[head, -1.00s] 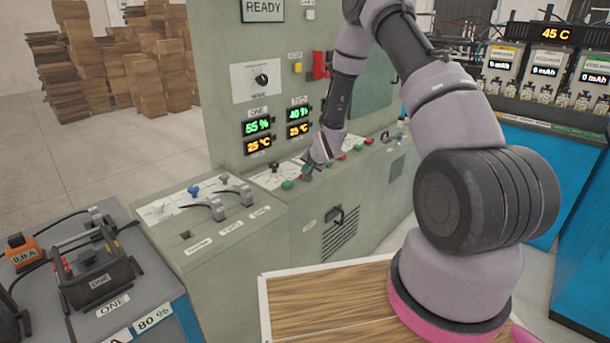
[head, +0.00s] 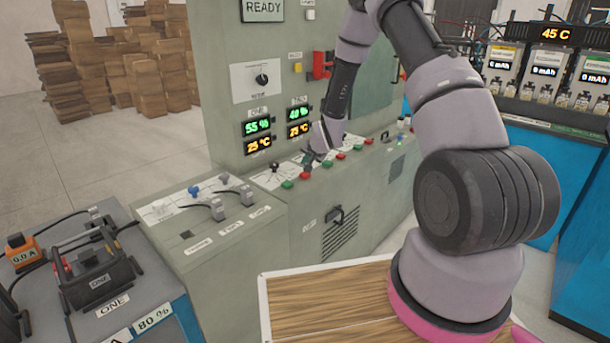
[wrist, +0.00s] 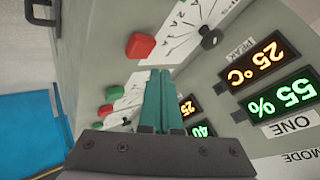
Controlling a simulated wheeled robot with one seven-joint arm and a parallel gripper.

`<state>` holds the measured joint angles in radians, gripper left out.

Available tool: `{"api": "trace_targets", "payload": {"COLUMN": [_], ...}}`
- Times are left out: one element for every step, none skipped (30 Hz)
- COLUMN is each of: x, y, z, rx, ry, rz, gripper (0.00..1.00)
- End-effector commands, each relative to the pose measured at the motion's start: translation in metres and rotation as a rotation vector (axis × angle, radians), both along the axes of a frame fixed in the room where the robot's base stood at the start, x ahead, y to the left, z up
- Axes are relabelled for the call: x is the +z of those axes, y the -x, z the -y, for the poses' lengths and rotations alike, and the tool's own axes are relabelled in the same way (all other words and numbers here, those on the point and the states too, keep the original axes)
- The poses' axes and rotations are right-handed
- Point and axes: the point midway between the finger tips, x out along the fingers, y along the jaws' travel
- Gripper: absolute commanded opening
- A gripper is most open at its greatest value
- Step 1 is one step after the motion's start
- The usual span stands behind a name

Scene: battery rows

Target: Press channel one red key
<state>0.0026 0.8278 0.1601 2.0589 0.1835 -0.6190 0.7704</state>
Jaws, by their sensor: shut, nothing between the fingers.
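The channel one red key (head: 304,176) sits on the sloped ledge of the grey-green cabinet, right of a green key (head: 287,184) and below the display marked ONE. In the wrist view this red key (wrist: 140,45) shows at upper left, uncovered, near a black dial knob (wrist: 210,38). My gripper (head: 308,162) is over the ledge just behind the red key in the head view. In the wrist view its teal fingers (wrist: 161,76) are together and empty, with the tips apart from the red key in the picture. The height gap cannot be told.
More green and red keys (head: 341,155) run along the ledge to the right. The channel one display (head: 257,125) reads 55 % and 25 °C. A lower console with levers (head: 218,208) stands at left. A wooden top (head: 310,300) lies in front.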

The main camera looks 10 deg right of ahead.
Motion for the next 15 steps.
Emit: {"api": "trace_targets", "payload": {"x": [0.006,0.009,0.014,0.017,0.019,0.023,0.026,0.028,0.031,0.032,0.033,0.034,0.035,0.035,0.035], "y": [0.000,0.000,0.000,0.000,0.000,0.000,0.000,-0.001,0.000,0.000,0.000,0.000,0.000,0.000,0.000], "z": [0.000,0.000,0.000,0.000,0.000,0.000,0.000,0.000,0.000,0.000,0.000,0.000,0.000,0.000,0.000], "rx": [0.000,0.000,0.000,-0.001,-0.001,-0.001,-0.001,0.000,0.000,0.000,0.000,0.000,0.000,0.000,0.000], "ry": [0.000,0.000,-0.001,0.000,-0.001,-0.001,0.000,-0.001,0.000,0.000,0.000,0.000,0.000,0.000,0.000], "rz": [0.001,0.001,0.003,0.002,0.002,0.002,0.002,0.003,0.001,0.001,0.000,0.000,0.000,0.000,0.000], "gripper": [0.00,0.00,0.00,0.00,0.00,0.00,0.00,0.00,0.00,0.00,0.00,0.00,0.00,0.00,0.00]}}
